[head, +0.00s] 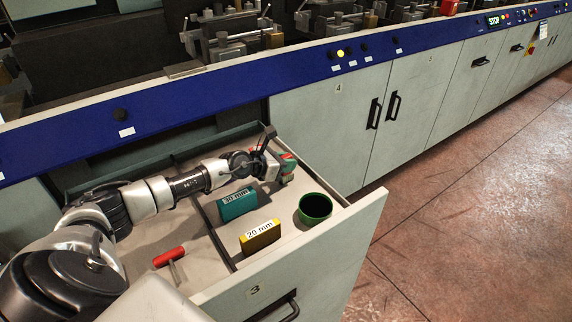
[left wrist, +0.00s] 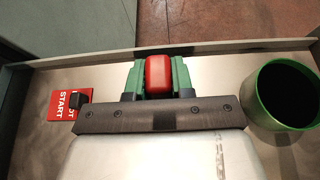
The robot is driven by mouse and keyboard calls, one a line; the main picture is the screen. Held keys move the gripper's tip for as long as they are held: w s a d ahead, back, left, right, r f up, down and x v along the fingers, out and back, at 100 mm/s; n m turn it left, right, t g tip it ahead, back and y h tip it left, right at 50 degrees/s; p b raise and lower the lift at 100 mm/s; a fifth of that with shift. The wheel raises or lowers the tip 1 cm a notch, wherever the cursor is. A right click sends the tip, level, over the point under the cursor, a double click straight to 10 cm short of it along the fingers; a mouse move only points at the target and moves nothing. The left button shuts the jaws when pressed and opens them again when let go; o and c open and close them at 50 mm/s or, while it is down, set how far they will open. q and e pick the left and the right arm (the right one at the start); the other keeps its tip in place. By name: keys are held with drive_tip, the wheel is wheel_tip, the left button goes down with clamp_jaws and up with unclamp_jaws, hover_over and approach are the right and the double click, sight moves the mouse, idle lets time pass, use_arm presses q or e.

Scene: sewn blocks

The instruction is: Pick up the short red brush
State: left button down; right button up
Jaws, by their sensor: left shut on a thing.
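My left gripper (head: 284,166) is low in the back right part of the open drawer. In the left wrist view its green fingers (left wrist: 136,80) are shut on a red, rounded thing (left wrist: 158,75), which I take to be the short red brush. Only its end shows between the fingers; the rest is hidden by the gripper. In the head view a little red (head: 287,157) shows at the fingers. I cannot tell whether it touches the drawer floor. My right gripper is not in view.
A dark green round cup (head: 315,208) is right of the gripper, also in the wrist view (left wrist: 281,95). A teal "30 mm" block (head: 237,204), a yellow "20 mm" block (head: 260,237) and a red-handled tool (head: 169,257) lie in the drawer. A red START label (left wrist: 66,106) shows left.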

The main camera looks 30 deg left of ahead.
use_arm(q)
wheel_tip(320, 180, up, 5)
drive_tip(key=shift+d+f+p, duration=0.1)
drive_tip(key=shift+p, duration=1.1)
drive_tip(key=s+d+r+p, duration=0.5)
drive_tip(key=d+r+p, duration=0.1)
drive_tip(key=d, duration=0.4)
drive_tip(key=shift+d, duration=0.15)
idle(0.3)
